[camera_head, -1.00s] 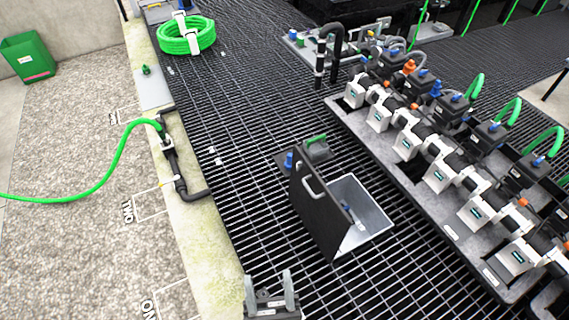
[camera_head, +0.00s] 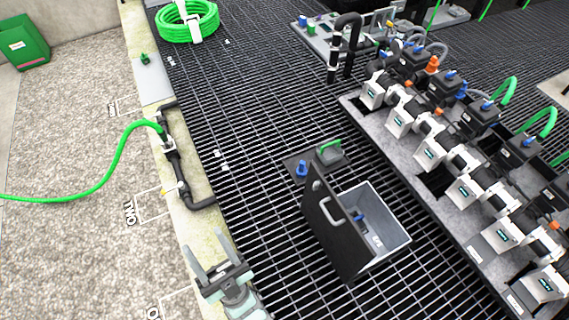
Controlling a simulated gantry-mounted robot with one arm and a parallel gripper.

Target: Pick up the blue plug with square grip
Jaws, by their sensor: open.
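A small blue plug (camera_head: 301,168) stands upright on the dark ledge at the back left of the open tote (camera_head: 338,240). Another small blue piece (camera_head: 358,215) lies inside the tote, partly hidden by its wall. Both are too small for me to tell the shape of the grip. My gripper (camera_head: 209,248) is at the lower left, over the concrete curb and grating edge. Its two fingers point up in the picture, apart and with nothing between them. It is clear of the tote, in front and to the left of the blue plug.
A green-handled piece (camera_head: 330,148) sits beside the blue plug. The manifold (camera_head: 440,165), with white valves and blue and orange fittings, runs along the right. A black pipe (camera_head: 180,175) with a green hose lies along the curb. The grating between curb and tote is clear.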

